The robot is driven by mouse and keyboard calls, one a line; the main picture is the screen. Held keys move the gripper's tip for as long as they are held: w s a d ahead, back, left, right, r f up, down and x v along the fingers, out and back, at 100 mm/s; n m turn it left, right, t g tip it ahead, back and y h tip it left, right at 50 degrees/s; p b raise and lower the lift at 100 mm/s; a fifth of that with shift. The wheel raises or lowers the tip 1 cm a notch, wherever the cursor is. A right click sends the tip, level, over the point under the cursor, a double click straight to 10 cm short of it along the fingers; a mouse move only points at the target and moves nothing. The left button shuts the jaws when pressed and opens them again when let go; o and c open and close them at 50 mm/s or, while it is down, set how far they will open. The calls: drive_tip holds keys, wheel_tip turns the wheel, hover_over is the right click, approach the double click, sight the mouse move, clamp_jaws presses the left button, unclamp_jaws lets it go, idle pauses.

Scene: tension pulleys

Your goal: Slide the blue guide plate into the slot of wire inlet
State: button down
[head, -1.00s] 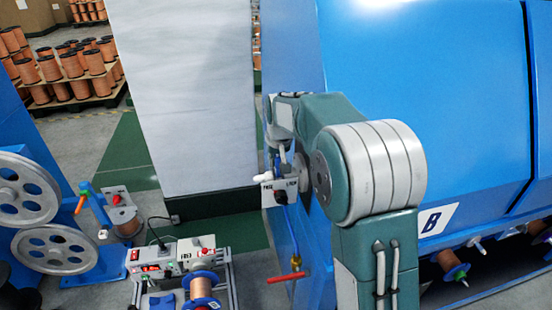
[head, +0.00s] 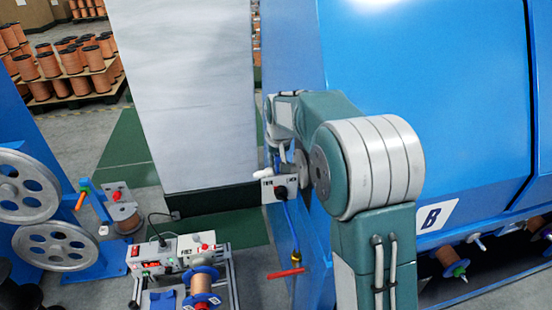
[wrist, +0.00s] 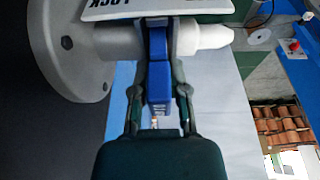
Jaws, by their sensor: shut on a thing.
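The blue guide plate (wrist: 158,66) stands upright between the fingers of my gripper (wrist: 157,32) in the wrist view. The gripper is shut on it. Just beyond is the wire inlet, a pale tube with a round flange (wrist: 72,42) at the left and a tapered white tip (wrist: 212,38) at the right. In the head view, the inlet's white tip (head: 262,190) shows beside the machine, while my arm hides most of the gripper and plate.
A white lettered panel (head: 267,193) is by the inlet; it shows "LOCK" in the wrist view (wrist: 128,8). The blue machine (head: 430,100) fills the right. A red handle (head: 285,273) is below. A bench unit with a copper spool (head: 201,285) stands lower left.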

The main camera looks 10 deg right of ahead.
drive_tip(key=shift+f, duration=0.25)
drive_tip(key=shift+r, duration=0.5)
idle(0.5)
drive_tip(key=shift+f, duration=0.2)
idle(3.0)
drive_tip(key=shift+f, duration=0.25)
drive_tip(key=shift+r, duration=0.4)
idle(0.6)
drive_tip(key=c, duration=0.6)
unclamp_jaws()
drive_tip(key=shift+o, duration=0.2)
